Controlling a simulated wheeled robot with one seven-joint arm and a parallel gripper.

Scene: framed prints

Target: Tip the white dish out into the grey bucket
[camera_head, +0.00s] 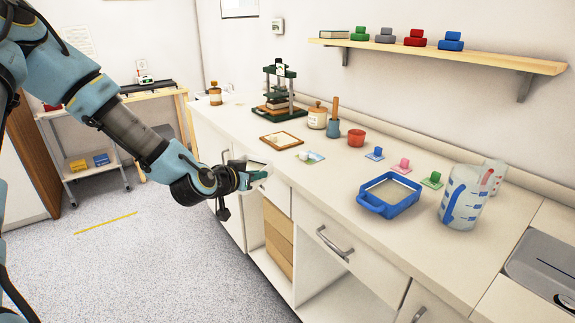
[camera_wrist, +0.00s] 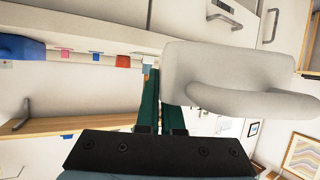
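The white dish (camera_wrist: 235,78) looms large in the wrist view, right against my green fingers. My gripper (camera_wrist: 160,100) appears shut on the dish's edge; part of the grip is hidden. In the head view my gripper (camera_head: 258,176) is in the air just in front of the counter's front edge, with the pale dish (camera_head: 256,166) at its fingers. The dish's contents cannot be made out. I cannot identify a grey bucket in either view.
The counter (camera_head: 330,190) holds a wood-framed tray (camera_head: 283,140), a blue tray (camera_head: 389,194), a clear jug (camera_head: 464,197), a green press (camera_head: 279,90) and a red pot (camera_head: 356,137). A shelf (camera_head: 450,55) hangs above. The speckled floor left of the drawers is open.

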